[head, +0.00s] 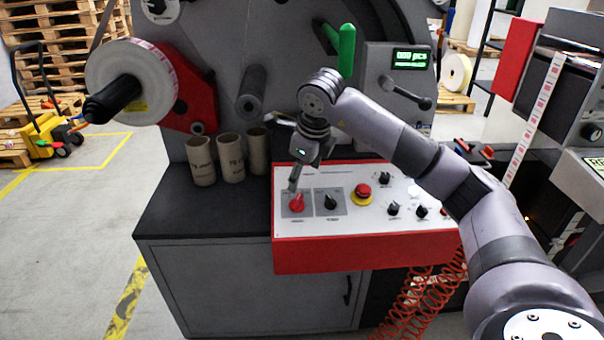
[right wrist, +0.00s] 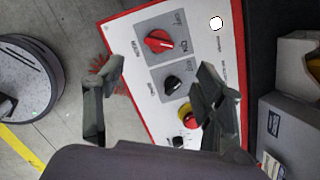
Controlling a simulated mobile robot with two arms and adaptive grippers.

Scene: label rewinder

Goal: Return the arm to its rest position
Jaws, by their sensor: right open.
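My right arm (head: 405,145) reaches in from the right over the control panel (head: 285,255). Its gripper (head: 294,182) points down above the red rotary knob (head: 297,203) at the panel's left end. In the right wrist view, the gripper (right wrist: 155,108) has its fingers wide apart with nothing between them. The red knob (right wrist: 159,41) lies beyond the fingertips there, clear of both fingers. A black knob (right wrist: 172,83) sits beside it. My left gripper is in neither view.
Several cardboard cores (head: 231,158) stand on the dark cabinet top left of the panel. A red emergency button (head: 362,190) is on the panel. A label roll (head: 130,80) and a green handle (head: 346,48) are behind. Red coiled hoses (head: 412,300) hang below the panel.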

